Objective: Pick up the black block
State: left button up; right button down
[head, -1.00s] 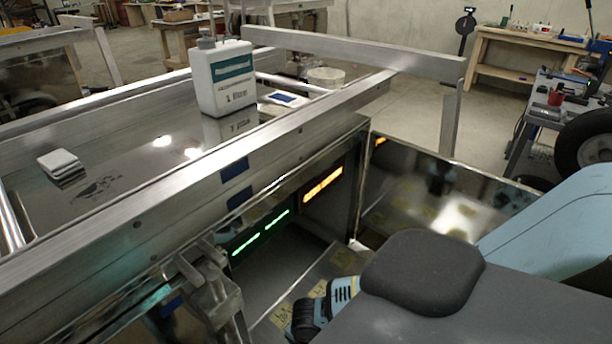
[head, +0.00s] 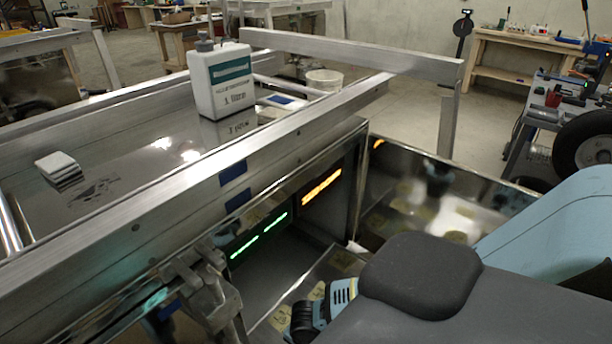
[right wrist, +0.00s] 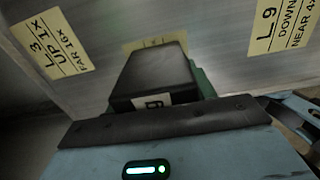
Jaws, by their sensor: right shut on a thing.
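The black block (right wrist: 150,72) fills the middle of the right wrist view, with a pale label marked with a dark character on its near edge. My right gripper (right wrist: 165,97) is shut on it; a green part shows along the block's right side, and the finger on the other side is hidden. Behind the block is a grey metal panel (right wrist: 110,35) with yellow labels; I cannot tell whether the block touches it. In the head view my right wrist (head: 318,308) is low beside the open trailer compartment, and the block is hidden there.
The trailer's side rail (head: 205,180) runs across in front. An open shiny door panel (head: 440,195) stands right of the compartment. A white bottle (head: 221,82) and a small pale stack (head: 57,166) sit on the trailer top. Green and orange lights glow inside.

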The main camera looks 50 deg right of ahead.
jog(key=shift+w+r, duration=0.1)
jog(key=shift+w+r, duration=0.1)
jog(key=shift+r, duration=1.6)
jog(key=s+d, duration=0.1)
jog(key=s, duration=0.4)
jog(key=s+d+r, duration=0.1)
jog(key=s, duration=0.4)
jog(key=s+d, duration=0.1)
jog(key=s, duration=0.4)
jog(key=shift+s+d+r+p, duration=0.15)
jog(key=shift+s+r+p, duration=0.1)
jog(key=shift+s+p, duration=0.15)
jog(key=w+a+r+m, duration=0.4)
jog(key=w+r+m, duration=0.1)
jog(key=w+r, duration=0.2)
jog(key=w+a+r+m, duration=0.3)
jog(key=w+r+m, duration=0.3)
jog(key=w+r, duration=0.15)
jog(key=w+a+r+m, duration=0.2)
jog(key=r+m, duration=0.2)
jog(key=r, duration=0.5)
jog(key=w+a+r+m, duration=0.2)
jog(key=r+m, duration=0.2)
jog(key=r, duration=0.6)
jog(key=shift+a, duration=0.3)
